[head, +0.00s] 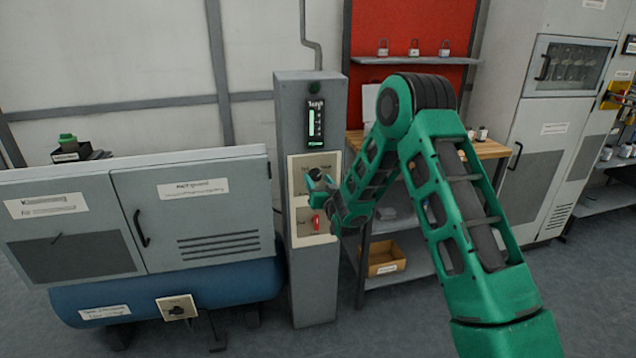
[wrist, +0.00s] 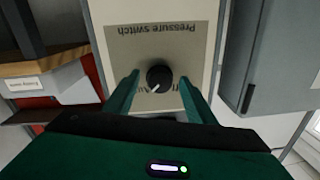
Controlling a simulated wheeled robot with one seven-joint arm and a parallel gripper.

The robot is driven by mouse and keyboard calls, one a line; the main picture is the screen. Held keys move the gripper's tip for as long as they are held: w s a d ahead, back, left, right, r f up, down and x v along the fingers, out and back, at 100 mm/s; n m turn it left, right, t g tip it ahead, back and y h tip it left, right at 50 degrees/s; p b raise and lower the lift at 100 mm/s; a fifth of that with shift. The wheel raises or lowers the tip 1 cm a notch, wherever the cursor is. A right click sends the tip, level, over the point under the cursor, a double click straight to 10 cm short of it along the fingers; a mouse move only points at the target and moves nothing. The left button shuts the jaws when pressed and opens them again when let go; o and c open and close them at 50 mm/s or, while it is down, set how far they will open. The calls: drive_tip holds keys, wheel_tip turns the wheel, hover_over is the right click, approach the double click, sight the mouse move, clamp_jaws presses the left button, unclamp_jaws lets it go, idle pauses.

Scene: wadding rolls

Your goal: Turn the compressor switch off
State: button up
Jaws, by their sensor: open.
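A round black knob (wrist: 159,76) is on a beige plate (wrist: 115,45) lettered "Pressure switch", upside down in the wrist view. Its white pointer mark points to the lower left there. Lettering beneath the knob is partly hidden. My gripper (wrist: 159,77) is open, one green finger on each side of the knob; I cannot tell whether they touch it. In the head view my gripper (head: 318,183) is at the grey post's front, partly covering the plate. The compressor, a blue tank (head: 225,285) under a grey cabinet, stands left of the post.
A red switch (head: 316,222) is just below my gripper on the grey post (head: 313,290). A small plate with a dark knob (head: 178,308) is on the blue tank. A wooden-topped shelf (head: 488,150) stands right of the post. Grey cabinets (head: 552,140) stand farther right.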

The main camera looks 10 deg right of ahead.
drive_tip(key=shift+w, duration=0.55)
drive_tip(key=c, duration=1)
drive_tip(key=shift+d, duration=0.1)
drive_tip(key=shift+c, duration=0.2)
